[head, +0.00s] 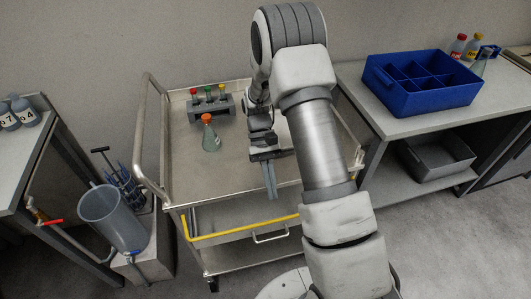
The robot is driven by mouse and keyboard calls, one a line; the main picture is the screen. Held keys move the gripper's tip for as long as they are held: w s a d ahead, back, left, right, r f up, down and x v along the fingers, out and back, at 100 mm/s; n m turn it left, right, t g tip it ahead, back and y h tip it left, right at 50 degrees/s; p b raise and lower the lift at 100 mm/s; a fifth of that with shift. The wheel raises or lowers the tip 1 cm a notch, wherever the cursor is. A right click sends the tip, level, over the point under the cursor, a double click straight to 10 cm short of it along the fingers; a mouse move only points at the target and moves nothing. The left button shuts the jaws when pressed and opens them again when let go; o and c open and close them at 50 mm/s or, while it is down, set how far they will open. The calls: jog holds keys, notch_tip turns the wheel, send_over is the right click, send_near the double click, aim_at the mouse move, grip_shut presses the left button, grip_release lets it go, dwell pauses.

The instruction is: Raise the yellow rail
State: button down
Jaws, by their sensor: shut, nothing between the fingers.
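The yellow rail (243,229) is a thin bar across the front of the metal cart (180,165), below its top tray. It is bent upward at its left end and its right part runs behind my arm. My gripper (271,196) points down at the tray's front edge, a little above the rail in the picture. Its fingers are shut with nothing between them. I cannot tell how far in front of the cart they are.
On the cart stand a flask with an orange cap (209,135) and a rack of capped tubes (210,103). A blue divided bin (420,82) is on the right bench. A grey bucket (112,219) stands at left. The floor right of my arm is clear.

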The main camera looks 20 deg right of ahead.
jog(key=v, duration=1.1)
jog(key=shift+p, duration=0.3)
jog(key=shift+w+r, duration=0.15)
jog(key=shift+r, duration=0.1)
